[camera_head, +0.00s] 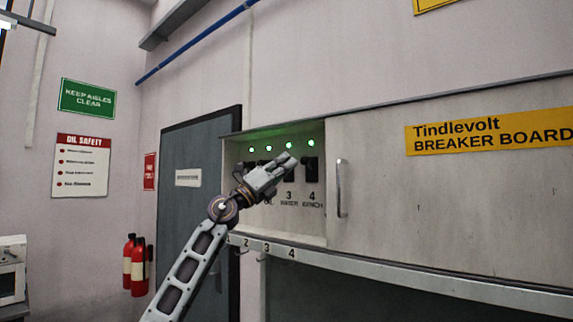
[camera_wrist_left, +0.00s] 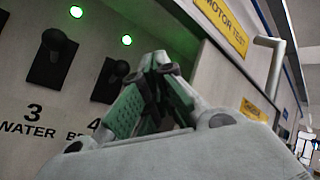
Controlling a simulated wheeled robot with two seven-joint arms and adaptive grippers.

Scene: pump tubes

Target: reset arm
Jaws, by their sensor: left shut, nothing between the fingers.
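My left gripper (camera_head: 284,166) is raised in front of the open breaker recess, its arm coming up from the lower left. It is shut and empty. In the left wrist view the left gripper (camera_wrist_left: 158,75) shows its green-padded fingers together, near the black switch (camera_wrist_left: 110,78) above label 4. Another black switch (camera_wrist_left: 53,60) sits above label 3, WATER. Whether the fingers touch a switch I cannot tell. In the head view the switch over BENCH (camera_head: 312,168) is visible, and the gripper partly hides the switches to its left. Several green lights (camera_head: 289,145) glow above them. My right gripper is not in view.
The breaker cabinet's sliding door (camera_head: 440,200) with a vertical handle (camera_head: 341,188) covers the right side. A ledge with numbered hooks (camera_head: 400,283) runs below. A grey door (camera_head: 195,150) and red fire extinguishers (camera_head: 138,265) stand at left.

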